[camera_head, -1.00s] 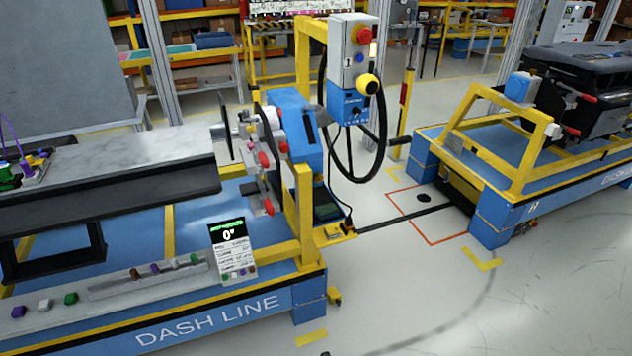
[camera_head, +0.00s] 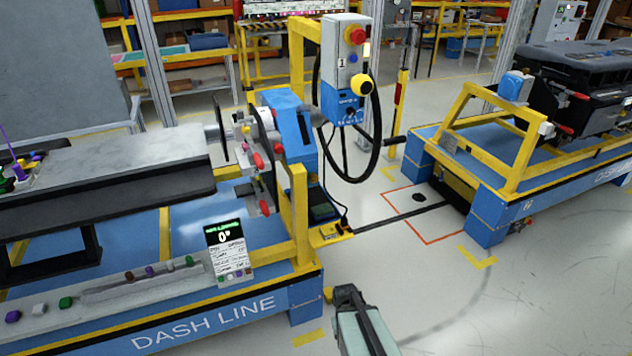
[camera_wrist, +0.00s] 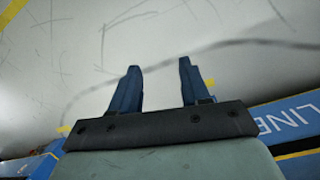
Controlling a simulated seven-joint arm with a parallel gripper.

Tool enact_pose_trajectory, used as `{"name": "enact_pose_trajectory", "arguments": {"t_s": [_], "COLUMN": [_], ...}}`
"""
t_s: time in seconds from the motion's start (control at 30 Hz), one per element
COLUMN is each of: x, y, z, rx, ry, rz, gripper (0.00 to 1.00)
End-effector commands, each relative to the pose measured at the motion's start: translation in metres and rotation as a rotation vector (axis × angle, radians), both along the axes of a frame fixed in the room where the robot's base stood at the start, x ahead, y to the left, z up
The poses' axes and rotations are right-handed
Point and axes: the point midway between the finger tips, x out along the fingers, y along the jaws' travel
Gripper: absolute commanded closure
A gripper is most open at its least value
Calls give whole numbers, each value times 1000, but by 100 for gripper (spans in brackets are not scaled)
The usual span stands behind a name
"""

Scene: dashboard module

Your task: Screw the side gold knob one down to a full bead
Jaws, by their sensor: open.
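My gripper (camera_head: 346,292) shows at the bottom centre of the head view, over the grey floor in front of the blue dash line cart. In the wrist view its two dark blue fingers (camera_wrist: 159,68) are apart with nothing between them, and only floor lies beyond. A small yellowish knob-like part (camera_head: 246,130) sits at the end fixture of the cart, among red-handled clamps (camera_head: 259,161). It is too small to tell whether it is the side gold knob one. A display card (camera_head: 227,250) on the cart's front reads 0°. The gripper is well apart from all of these.
Several coloured knobs, including a green one (camera_head: 66,302), lie along the cart's front ledge. A yellow post (camera_head: 300,215) and a control box with a yellow knob (camera_head: 347,70) stand at the cart's right end. Another cart (camera_head: 490,215) is at the right.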

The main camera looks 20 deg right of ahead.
Motion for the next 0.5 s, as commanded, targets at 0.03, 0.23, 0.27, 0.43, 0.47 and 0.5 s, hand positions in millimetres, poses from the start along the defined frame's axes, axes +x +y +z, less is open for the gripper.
{"name": "enact_pose_trajectory", "arguments": {"t_s": [0.03,0.23,0.27,0.43,0.47,0.5], "x": [16,82,93,162,174,188], "y": [-17,-89,-100,-154,-159,-164], "z": [11,59,69,134,145,160], "rx": [-37,-230,-266,-507,-549,-603], "ry": [-47,-263,-301,-515,-546,-583], "rz": [0,92,122,394,452,533], "gripper": [54,54,54,54,54,54]}}
